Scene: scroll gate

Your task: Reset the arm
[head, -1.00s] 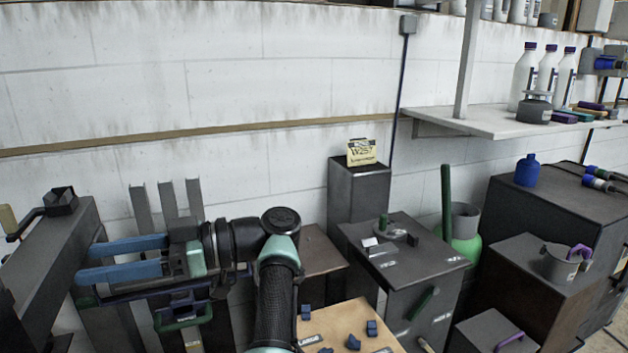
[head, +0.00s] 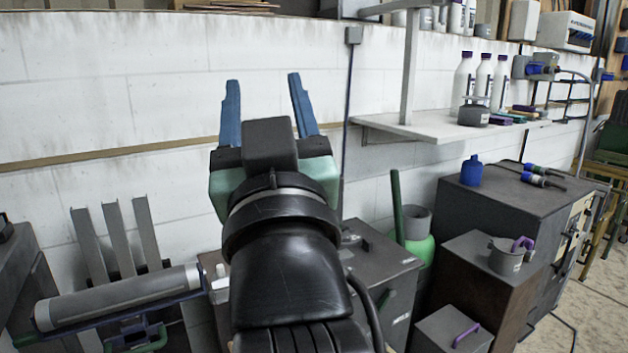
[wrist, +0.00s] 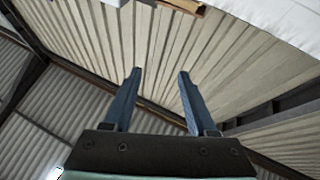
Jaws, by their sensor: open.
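My gripper (head: 263,100) stands raised in the middle of the head view, its two blue fingers pointing up in front of the white wall. The fingers are apart with nothing between them. In the wrist view my gripper (wrist: 160,75) is also open and empty, facing the corrugated ceiling. My black arm hides part of the cabinets behind it.
A grey roll (head: 118,296) lies across a blue-and-green holder at the lower left. Grey upright strips (head: 116,240) stand behind it. A wall shelf (head: 440,127) carries white bottles (head: 482,78). Dark cabinets (head: 535,207) and a green cylinder (head: 419,246) stand at right.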

